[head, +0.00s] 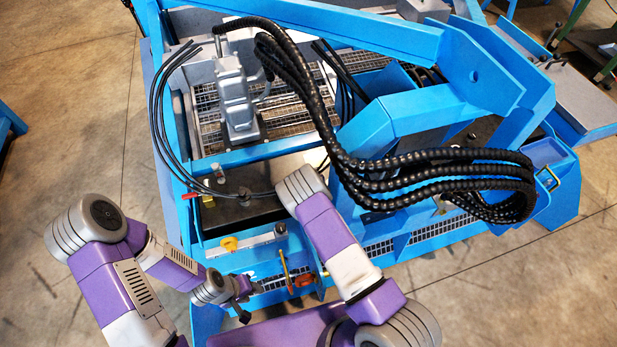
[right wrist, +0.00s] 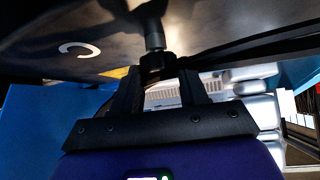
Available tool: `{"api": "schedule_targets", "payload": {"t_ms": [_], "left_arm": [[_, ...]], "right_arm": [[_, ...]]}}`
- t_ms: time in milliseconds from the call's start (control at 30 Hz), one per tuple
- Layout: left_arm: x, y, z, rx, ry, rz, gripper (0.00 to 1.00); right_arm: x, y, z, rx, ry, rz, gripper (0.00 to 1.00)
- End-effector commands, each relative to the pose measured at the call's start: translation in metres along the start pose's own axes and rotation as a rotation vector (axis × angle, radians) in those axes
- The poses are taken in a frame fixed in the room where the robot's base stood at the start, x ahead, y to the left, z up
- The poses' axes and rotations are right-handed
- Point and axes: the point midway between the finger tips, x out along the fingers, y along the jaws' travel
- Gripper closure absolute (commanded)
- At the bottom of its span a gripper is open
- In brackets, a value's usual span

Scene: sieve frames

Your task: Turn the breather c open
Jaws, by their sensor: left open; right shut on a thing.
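In the right wrist view a dark knob on a grey stem, which I take for breather c (right wrist: 155,60), stands out from a black surface (right wrist: 105,25). A white letter C (right wrist: 78,48) is marked on that surface to the left. My right gripper (right wrist: 160,73) has its two black fingers on either side of the knob, shut on it. How far the knob is turned cannot be told. My left gripper (head: 247,302) is open and empty in the head view, near the machine's blue front edge. I cannot make out the right gripper in the head view.
A blue machine frame (head: 360,30) with thick black hoses (head: 430,170) stands over the work area. A yellow knob (head: 229,243), an orange lever (head: 286,268) and an orange-red fitting (head: 305,280) sit along its front. Open floor (head: 70,90) lies to the left.

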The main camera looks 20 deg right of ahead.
Motion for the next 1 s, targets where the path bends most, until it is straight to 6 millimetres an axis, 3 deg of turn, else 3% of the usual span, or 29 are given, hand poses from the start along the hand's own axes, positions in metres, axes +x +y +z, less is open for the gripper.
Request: {"api": "schedule_targets", "payload": {"t_ms": [567,600,733,1000], "left_arm": [[-0.0014,0.0005,0.0001,0.000,0.000,0.000,0.57],[-0.0014,0.0005,0.0001,0.000,0.000,0.000,0.57],[-0.0015,0.0005,0.0001,0.000,0.000,0.000,0.57],[-0.0017,0.0006,0.0001,0.000,0.000,0.000,0.57]], "right_arm": [[0.0004,-0.0005,0.0002,-0.024,0.000,-0.024,0.87],[0.0004,-0.0005,0.0002,-0.024,0.000,-0.024,0.52],[0.0003,-0.0003,0.0002,-0.024,0.000,-0.024,0.32],[0.0000,0.0002,-0.0004,-0.023,0.000,-0.023,0.31]]}}
